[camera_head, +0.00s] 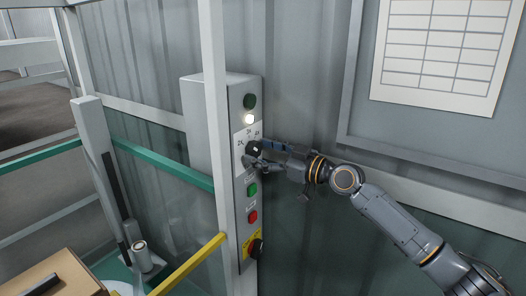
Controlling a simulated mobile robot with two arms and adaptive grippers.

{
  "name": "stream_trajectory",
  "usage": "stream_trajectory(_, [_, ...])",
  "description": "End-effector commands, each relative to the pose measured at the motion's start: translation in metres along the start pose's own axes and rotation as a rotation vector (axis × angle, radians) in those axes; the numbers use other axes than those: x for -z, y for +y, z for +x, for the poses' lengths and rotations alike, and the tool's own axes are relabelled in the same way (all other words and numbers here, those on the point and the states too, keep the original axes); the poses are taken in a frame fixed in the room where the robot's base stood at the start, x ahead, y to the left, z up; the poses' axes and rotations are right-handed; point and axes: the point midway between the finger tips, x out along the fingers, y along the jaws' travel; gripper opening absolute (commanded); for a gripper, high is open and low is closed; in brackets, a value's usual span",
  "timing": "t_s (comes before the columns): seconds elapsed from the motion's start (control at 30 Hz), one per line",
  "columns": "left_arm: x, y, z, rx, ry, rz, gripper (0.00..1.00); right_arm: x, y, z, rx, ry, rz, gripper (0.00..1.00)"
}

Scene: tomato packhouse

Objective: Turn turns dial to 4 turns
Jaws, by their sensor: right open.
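The turns dial (252,147) is a small black knob on a white scale plate, on the front of a grey control box (222,80). Numbers are printed around it; a 2 and a 3 seem to show, but they are too small to read surely, and I cannot tell the setting. My right gripper (251,156) reaches in from the right, with its open fingers at the dial and partly covering it. I cannot tell whether the fingers touch the knob. My left gripper is not in view.
The box also has a dark green button (250,101), a lit white lamp (249,119), a green button (252,190), a red button (253,216) and a black knob on yellow (256,247). A pale post (214,120) stands just left. A cardboard box (55,277) is lower left.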

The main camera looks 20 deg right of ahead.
Motion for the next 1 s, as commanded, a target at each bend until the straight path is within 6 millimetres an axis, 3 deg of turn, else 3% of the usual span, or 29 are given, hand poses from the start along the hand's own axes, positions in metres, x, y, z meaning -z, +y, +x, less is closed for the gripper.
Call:
stream_trajectory(0.07, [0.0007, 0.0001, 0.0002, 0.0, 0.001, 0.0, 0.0, -0.0001, -0.0001, -0.0002, 0.0, 0.0, 0.0, 0.61])
stream_trajectory(0.3, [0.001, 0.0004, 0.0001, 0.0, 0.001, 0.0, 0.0, 0.0, -0.0001, -0.0004, 0.0, 0.0, 0.0, 0.12])
stream_trajectory(0.33, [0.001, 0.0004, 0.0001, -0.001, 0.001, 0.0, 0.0, 0.0, -0.0001, -0.0004, 0.0, 0.0, 0.0, 0.09])
stream_trajectory(0.67, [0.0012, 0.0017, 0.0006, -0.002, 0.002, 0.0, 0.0, -0.0002, -0.0002, -0.0004, 0.0, 0.0, 0.043, 0.09])
stream_trajectory(1.0, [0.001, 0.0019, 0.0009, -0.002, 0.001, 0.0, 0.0, 0.0005, -0.0006, -0.0001, 0.001, 0.001, 0.272, 0.09])
